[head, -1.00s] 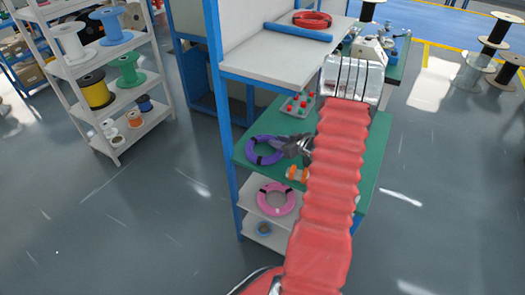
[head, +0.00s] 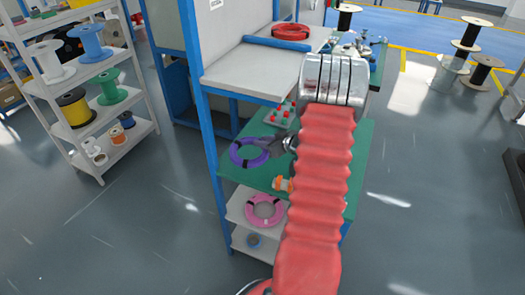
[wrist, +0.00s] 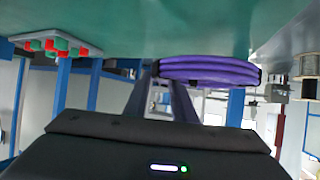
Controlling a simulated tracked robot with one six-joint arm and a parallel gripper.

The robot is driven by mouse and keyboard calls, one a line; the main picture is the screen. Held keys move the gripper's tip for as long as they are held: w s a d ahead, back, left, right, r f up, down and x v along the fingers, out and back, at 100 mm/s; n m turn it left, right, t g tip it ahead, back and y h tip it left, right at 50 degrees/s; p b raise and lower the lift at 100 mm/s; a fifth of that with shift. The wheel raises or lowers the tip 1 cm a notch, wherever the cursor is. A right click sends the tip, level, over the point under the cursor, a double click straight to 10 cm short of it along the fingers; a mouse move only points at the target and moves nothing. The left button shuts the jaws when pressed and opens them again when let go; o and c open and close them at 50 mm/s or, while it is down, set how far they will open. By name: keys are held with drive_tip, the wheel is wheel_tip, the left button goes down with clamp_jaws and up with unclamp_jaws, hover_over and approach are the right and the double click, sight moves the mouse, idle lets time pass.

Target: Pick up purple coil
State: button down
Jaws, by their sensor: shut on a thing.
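The purple coil (head: 235,157) is a ring with dark bands on the green worktop (head: 268,176) of the blue-framed bench. It also shows edge-on in the wrist view (wrist: 212,72), which is upside down. My gripper (head: 263,143) reaches in from the right at the coil's right rim and is shut on the coil. In the wrist view the fingers (wrist: 158,88) meet the coil near its left end. The exact grip point is partly hidden. The coil looks flat and level, at or very close to the worktop; I cannot tell if there is a gap.
A tray of red and green buttons (head: 280,116) sits behind the coil. An orange spool (head: 282,184) stands near the front edge. A pink coil (head: 263,222) lies on the shelf below. A white upper shelf (head: 250,72) overhangs behind. A spool rack (head: 85,90) stands left.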

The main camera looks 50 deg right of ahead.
drive_tip(key=shift+r, duration=2.15)
